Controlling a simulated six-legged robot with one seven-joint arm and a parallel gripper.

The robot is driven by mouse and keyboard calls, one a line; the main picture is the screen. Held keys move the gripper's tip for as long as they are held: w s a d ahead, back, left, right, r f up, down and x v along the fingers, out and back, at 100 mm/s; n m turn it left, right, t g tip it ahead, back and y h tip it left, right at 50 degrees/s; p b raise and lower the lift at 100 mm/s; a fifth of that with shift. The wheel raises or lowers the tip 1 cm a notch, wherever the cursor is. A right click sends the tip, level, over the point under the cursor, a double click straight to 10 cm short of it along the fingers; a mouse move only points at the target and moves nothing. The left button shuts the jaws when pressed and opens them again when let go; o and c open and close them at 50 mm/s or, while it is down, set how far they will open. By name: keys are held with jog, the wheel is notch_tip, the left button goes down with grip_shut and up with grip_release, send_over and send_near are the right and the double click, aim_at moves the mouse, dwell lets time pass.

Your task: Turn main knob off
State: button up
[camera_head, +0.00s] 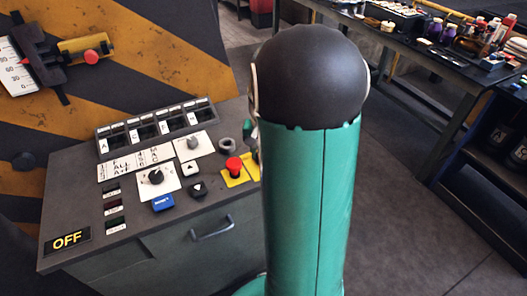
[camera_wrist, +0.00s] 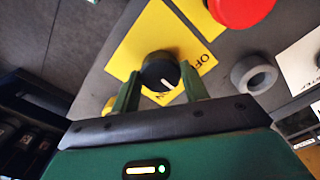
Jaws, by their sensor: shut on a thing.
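The main knob (camera_wrist: 157,66) is a round black knob with a white mark, on a yellow plate (camera_wrist: 136,40) in the wrist view. The lettering OFF is on the plate right of the knob; other lettering below it is partly hidden. The white mark is on the knob's lower side in this picture. My gripper (camera_wrist: 160,76) has its two green fingers on either side of the knob, shut on it. In the head view my green arm hides the knob and the gripper.
A red button (camera_head: 234,165) sits by the yellow plate on the control console (camera_head: 110,245). A grey ring (camera_wrist: 255,75) is close to my right finger. A lit OFF sign (camera_head: 67,240) is at the console's front left. A workbench (camera_head: 440,50) with bottles stands at right.

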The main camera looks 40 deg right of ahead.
jog(key=n, duration=0.4)
jog(key=shift+n, duration=0.3)
jog(key=n, duration=0.4)
jog(key=shift+r+n, duration=0.1)
jog(key=shift+n, duration=0.2)
jog(key=shift+d, duration=0.1)
jog(key=o, duration=1)
notch_tip(320, 180, up, 14)
jog(key=shift+f, duration=0.1)
